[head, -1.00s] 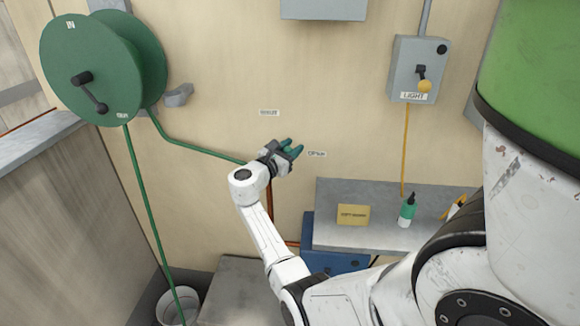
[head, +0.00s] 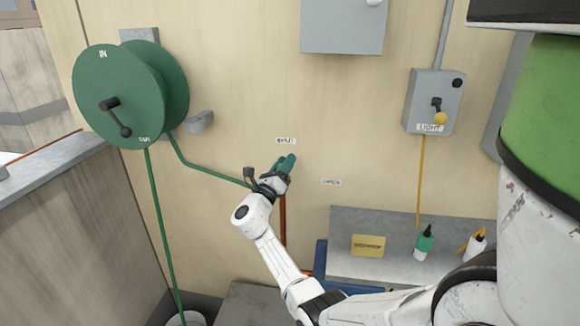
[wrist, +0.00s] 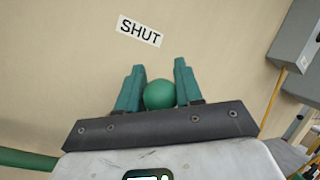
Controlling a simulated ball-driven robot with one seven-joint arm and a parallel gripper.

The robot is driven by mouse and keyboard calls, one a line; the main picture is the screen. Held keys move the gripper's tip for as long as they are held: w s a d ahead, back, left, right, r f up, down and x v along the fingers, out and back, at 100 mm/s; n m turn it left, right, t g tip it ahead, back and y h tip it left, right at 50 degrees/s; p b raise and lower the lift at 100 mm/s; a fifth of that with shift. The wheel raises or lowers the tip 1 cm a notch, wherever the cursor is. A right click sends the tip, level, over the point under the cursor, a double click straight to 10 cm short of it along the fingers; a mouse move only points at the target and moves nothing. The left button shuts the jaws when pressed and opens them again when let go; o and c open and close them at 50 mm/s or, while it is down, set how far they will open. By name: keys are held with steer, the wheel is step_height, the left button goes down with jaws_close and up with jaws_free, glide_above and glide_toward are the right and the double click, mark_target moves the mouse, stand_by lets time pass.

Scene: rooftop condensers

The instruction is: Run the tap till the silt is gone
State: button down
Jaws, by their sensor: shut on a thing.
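In the wrist view a round green knob (wrist: 160,94) sits between the two teal fingers of my gripper (wrist: 159,86), which is shut on it. In the head view my gripper (head: 286,163) is close to the wall, and its fingers hide the knob and the tap body. A label reading SHUT (wrist: 139,31) is beyond the fingertips in the wrist view. In the head view a small label (head: 285,141) is just above the fingers and another label (head: 331,182) is to the right. A pail (head: 187,319) is cut off at the bottom edge; its contents and any water are not visible.
A green hose reel (head: 118,98) hangs at left, with one hose toward my gripper and another down to the pail. A copper pipe (head: 283,217) runs below the gripper. A grey shelf (head: 385,221) with bottles and a light switch box (head: 433,101) are at right.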

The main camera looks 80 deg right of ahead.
steer(key=shift+w+f+n, duration=0.15)
steer(key=shift+f+n, duration=0.2)
steer(key=shift+n, duration=0.25)
steer(key=c, duration=1)
jaws_free()
steer(key=shift+o, duration=1.2)
steer(key=shift+w+r, duration=0.15)
steer(key=shift+r, duration=0.1)
steer(key=shift+a, duration=0.1)
steer(key=b+v, duration=0.2)
steer(key=v, duration=0.8)
steer(key=shift+a+f, duration=0.25)
steer(key=shift+f, duration=0.05)
